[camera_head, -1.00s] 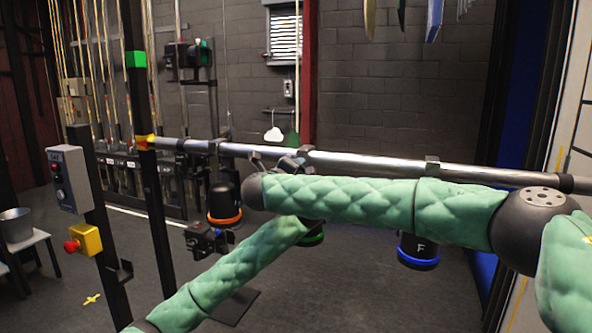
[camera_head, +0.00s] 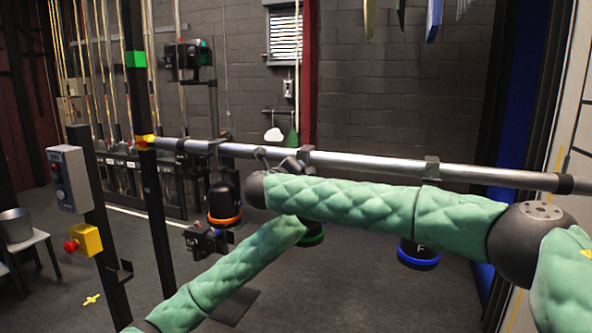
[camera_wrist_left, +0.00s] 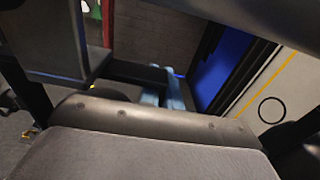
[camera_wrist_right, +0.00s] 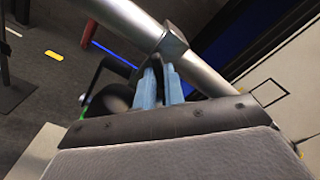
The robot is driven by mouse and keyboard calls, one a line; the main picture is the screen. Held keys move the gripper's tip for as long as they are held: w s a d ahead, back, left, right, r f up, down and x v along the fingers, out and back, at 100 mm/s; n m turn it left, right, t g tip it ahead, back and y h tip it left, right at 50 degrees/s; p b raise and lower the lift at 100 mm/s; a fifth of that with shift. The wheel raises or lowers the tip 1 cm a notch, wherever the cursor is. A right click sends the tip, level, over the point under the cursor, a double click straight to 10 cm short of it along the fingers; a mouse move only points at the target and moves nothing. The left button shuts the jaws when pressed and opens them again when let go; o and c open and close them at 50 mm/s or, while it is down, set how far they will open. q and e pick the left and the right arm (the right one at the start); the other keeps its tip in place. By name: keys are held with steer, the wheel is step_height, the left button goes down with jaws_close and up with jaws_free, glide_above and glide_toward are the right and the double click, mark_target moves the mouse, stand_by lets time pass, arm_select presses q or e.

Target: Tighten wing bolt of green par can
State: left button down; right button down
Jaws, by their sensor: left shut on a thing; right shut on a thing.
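The green par can (camera_head: 312,238) hangs under the steel pipe, mostly hidden behind my arms in the head view; its green ring shows. In the right wrist view, its dark body (camera_wrist_right: 113,98) appears beside the clamp, with a green glow at its edge. My right gripper (camera_wrist_right: 162,78) is just below the pipe, its blue fingers closed around a small dark part at the clamp, apparently the wing bolt, largely hidden. My left gripper (camera_wrist_left: 165,78) is shut at the end of a dark bar (camera_wrist_left: 130,70), probably part of the can's bracket. Both fingertips are hidden in the head view.
The steel pipe (camera_head: 385,171) runs across the scene. An orange-ringed par can (camera_head: 223,205) hangs left and a blue-ringed one (camera_head: 418,254) hangs right. A dark post (camera_head: 150,200) stands at left, with a yellow button box (camera_head: 87,240) nearby. Open floor lies below.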

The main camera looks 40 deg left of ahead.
steer(key=shift+f+m, duration=0.1)
steer(key=shift+m, duration=0.5)
steer(key=c, duration=1.5)
jaws_free()
steer(key=shift+s, duration=0.15)
steer(key=v, duration=1.1)
steer(key=shift+s, duration=0.35)
